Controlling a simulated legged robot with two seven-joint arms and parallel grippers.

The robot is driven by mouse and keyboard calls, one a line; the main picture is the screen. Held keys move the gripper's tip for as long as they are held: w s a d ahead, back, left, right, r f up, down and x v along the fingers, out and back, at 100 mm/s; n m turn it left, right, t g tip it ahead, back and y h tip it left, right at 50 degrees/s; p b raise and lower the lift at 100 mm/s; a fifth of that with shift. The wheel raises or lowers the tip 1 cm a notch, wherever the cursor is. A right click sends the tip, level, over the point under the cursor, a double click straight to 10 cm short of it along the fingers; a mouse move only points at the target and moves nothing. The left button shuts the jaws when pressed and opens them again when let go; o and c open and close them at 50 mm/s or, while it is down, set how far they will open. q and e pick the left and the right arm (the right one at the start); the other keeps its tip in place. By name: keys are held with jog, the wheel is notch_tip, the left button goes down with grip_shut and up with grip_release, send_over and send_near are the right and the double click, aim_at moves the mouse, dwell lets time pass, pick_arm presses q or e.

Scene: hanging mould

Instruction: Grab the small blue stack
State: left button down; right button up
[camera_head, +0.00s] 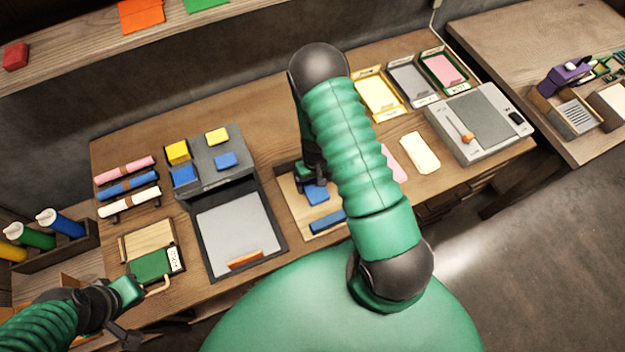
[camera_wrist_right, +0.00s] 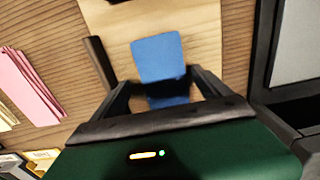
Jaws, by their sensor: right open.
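A blue piece (camera_head: 316,193) lies on a pale wooden board (camera_head: 298,211) in the middle of the bench. A longer blue block (camera_head: 327,222) lies near it on the same board. My right gripper (camera_head: 308,175) is low over the board beside the first piece, partly hidden by my own arm. In the right wrist view a blue piece (camera_wrist_right: 157,56) is just ahead of and between the open fingers, with a darker blue part behind the jaw. Whether the fingers touch it I cannot tell. My left gripper (camera_head: 127,335) is at the lower left, its jaws unclear.
A grey box (camera_head: 222,185) with yellow and blue blocks stands left of the board, with a dark-framed grey panel (camera_head: 238,232) in front. Rolled cloths (camera_head: 126,184) lie further left. Trays (camera_head: 409,82) and a grey device (camera_head: 480,122) are at the right.

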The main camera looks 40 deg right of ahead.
jog(key=shift+f, duration=0.65)
jog(key=shift+w+a+r, duration=0.1)
jog(key=shift+a, duration=0.2)
jog(key=shift+c, duration=0.6)
jog(key=shift+a+r, duration=0.1)
jog(key=shift+a, duration=0.1)
jog(key=c, duration=0.5)
jog(key=shift+d, duration=0.3)
jog(key=c, duration=0.9)
